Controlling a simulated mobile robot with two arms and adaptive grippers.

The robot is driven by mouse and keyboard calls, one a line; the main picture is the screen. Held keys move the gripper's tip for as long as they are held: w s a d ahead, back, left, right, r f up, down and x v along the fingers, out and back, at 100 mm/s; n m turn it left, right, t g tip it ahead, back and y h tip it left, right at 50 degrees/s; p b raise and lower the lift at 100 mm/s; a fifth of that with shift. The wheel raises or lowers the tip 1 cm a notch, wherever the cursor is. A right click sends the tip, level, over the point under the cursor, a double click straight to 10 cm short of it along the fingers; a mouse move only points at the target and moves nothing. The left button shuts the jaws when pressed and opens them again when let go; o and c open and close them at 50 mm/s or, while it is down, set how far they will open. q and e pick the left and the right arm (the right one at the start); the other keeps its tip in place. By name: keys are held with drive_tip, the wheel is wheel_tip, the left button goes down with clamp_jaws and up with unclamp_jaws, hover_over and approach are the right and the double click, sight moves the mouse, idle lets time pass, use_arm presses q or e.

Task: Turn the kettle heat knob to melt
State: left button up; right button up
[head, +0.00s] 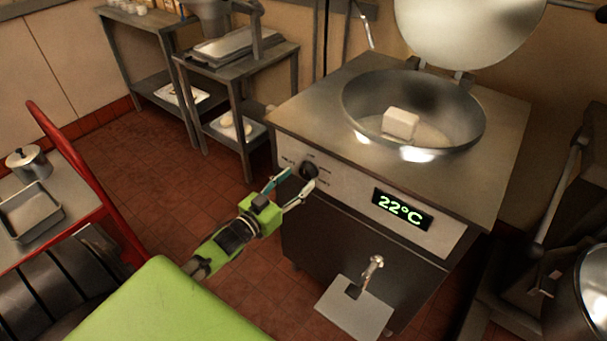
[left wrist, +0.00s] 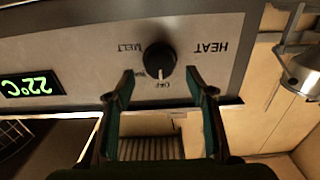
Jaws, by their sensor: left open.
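The kettle's heat knob (head: 309,171) is a round black knob on the left of the steel front panel. In the left wrist view the knob (left wrist: 160,59) appears upside down among printed labels, with MELT to its left, HEAT to its right and OFF just below. A small pale mark on the knob seems to face OFF. My left gripper (head: 294,184) is open at the panel, its two fingers on either side of the knob's near edge. I cannot tell whether they touch it. The kettle bowl (head: 362,112) holds a white block (head: 400,123).
A display (head: 402,208) on the panel reads 22°C. A tap (head: 371,264) sticks out below it over a pale plate (head: 345,318). The kettle's lid (head: 465,30) is raised. A red-railed cart with a tray (head: 30,212) stands at left; steel tables stand behind.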

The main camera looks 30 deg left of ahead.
sight(305, 174)
use_arm(q)
drive_tip(key=shift+w+d, duration=0.15)
drive_tip(key=shift+w, duration=1.65)
use_arm(e)
drive_tip(key=shift+s+d+r, duration=0.1)
drive_tip(key=shift+d, duration=0.25)
use_arm(q)
drive_tip(key=c, duration=1.1)
drive_tip(key=shift+o, duration=0.2)
